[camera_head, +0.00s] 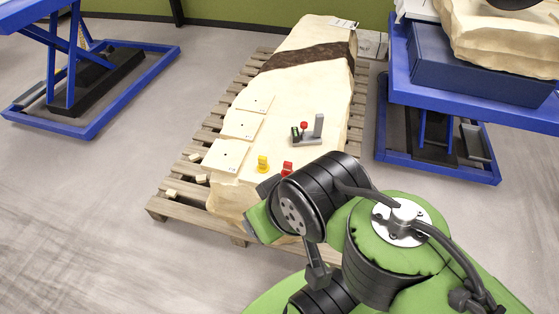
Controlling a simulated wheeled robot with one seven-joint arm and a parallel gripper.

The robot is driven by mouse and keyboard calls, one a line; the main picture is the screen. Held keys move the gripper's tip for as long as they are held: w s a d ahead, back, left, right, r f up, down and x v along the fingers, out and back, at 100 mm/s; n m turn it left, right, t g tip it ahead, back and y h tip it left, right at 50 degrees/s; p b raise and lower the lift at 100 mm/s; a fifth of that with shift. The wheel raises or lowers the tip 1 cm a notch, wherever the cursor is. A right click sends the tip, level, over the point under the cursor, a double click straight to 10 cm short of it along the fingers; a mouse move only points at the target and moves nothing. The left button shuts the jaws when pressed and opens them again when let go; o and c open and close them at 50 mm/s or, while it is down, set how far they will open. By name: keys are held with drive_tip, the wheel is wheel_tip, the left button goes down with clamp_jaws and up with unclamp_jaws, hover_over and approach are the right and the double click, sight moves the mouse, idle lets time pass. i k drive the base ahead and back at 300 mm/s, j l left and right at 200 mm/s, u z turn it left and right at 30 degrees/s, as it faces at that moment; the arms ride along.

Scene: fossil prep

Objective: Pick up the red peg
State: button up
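The red peg (287,168) is a small red piece on the pale stone slab (285,100), near its front end. My black and green arm passes just in front of it and may hide its lower part. A similar yellow peg (262,163) stands just to its left. My gripper cannot be made out; only arm links show, at the lower right, so its place relative to the red peg and its fingers are hidden or out of frame.
A grey fixture (308,138) with a red knob stands behind the pegs. Several pale plates, one here (225,155), line the slab's left edge. The slab lies on a wooden pallet (178,207). Blue lift tables stand left (90,115) and right (400,85); floor is open at left.

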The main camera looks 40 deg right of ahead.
sight(288, 166)
drive_tip(key=z, duration=0.95)
